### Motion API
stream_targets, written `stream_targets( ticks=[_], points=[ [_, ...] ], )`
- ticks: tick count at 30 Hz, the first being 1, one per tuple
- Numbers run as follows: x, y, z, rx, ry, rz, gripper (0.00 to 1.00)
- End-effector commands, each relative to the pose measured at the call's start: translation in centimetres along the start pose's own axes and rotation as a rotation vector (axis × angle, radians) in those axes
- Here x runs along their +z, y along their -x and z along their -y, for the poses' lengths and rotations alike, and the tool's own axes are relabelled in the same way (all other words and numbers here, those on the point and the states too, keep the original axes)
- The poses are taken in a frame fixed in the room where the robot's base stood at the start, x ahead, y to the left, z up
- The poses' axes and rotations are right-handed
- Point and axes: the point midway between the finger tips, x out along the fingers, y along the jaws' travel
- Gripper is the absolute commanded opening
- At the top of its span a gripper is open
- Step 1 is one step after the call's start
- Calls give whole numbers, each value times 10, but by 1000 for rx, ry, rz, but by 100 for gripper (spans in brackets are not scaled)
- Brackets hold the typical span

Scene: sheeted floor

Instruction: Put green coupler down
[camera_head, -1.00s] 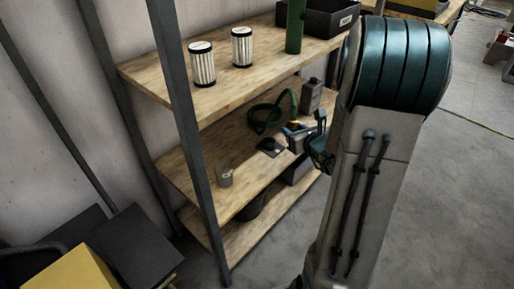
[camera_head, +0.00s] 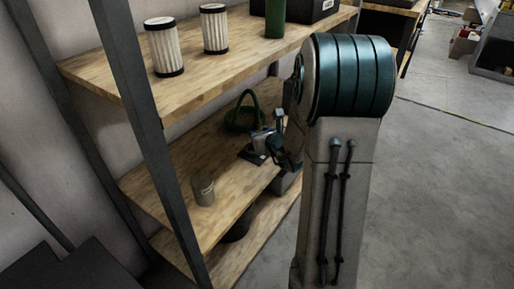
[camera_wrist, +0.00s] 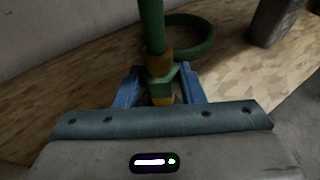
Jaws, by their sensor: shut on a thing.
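The green coupler (camera_wrist: 163,82), with brass-coloured bands, is between the blue fingers of my gripper (camera_wrist: 160,92) in the wrist view. My gripper is shut on it. A green hose rises from the coupler, and a green loop (camera_wrist: 196,38) lies behind it on the wooden shelf. In the head view my gripper (camera_head: 262,143) is low over the middle shelf (camera_head: 170,170), just in front of the green loop. There I cannot make out the coupler, and I cannot tell whether it touches the shelf.
A small grey cylinder (camera_head: 203,190) stands on the middle shelf, left of my gripper. A dark box (camera_wrist: 274,22) stands at the right in the wrist view. Two white filters (camera_head: 214,30) and a green cylinder (camera_head: 275,18) stand on the top shelf. A dark post (camera_head: 140,110) rises in front.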

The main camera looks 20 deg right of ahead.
Motion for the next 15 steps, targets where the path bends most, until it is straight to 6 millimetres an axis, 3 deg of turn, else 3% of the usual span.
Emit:
stream_targets(
  ticks=[3, 8, 15],
  points=[
    [-7, -17, -8, -1, 0, 0, 0],
    [-10, -24, -10, -4, -1, -1, 0],
    [-43, -35, -8, -6, -3, -2, 0]
  ],
)
